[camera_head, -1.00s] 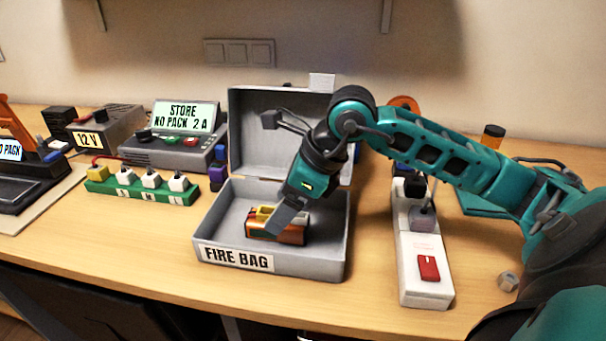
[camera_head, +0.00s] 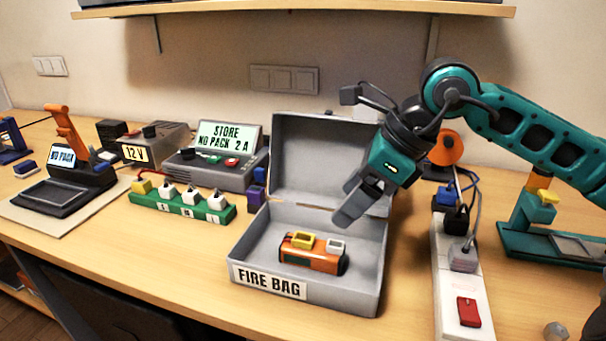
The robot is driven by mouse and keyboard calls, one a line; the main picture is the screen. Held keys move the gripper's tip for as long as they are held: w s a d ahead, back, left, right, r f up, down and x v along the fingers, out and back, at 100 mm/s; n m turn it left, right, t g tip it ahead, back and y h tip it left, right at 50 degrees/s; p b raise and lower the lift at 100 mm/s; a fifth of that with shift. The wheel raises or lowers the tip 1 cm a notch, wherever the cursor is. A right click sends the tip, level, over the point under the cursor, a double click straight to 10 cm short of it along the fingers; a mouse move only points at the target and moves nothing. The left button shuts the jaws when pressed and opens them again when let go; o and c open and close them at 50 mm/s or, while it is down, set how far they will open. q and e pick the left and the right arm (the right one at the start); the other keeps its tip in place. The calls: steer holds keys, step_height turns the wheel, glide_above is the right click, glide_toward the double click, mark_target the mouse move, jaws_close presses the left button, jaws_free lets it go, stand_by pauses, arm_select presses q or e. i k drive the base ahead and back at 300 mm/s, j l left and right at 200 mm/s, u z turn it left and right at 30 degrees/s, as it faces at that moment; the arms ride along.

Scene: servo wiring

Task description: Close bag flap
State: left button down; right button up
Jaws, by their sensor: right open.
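The fire bag (camera_head: 350,293) is a grey open box with a "FIRE BAG" label on its front. Its flap (camera_head: 318,160) stands upright at the back, hinged open. An orange and black battery pack (camera_head: 313,256) with yellow and white connectors lies inside on the bag floor. My right gripper (camera_head: 352,212) is open and empty, above the right part of the bag in the picture, in front of the flap and apart from the pack. The gripper hides the flap's right edge. My left gripper is not in view.
A white power strip (camera_head: 447,280) with a red switch stands close to the bag's right. A green connector block (camera_head: 180,206) and a charger (camera_head: 205,165) reading "STORE NO PACK 2 A" are to the left. A shelf (camera_head: 300,8) overhangs the back.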

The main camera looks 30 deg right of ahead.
mark_target(312, 157)
steer(key=k, duration=1)
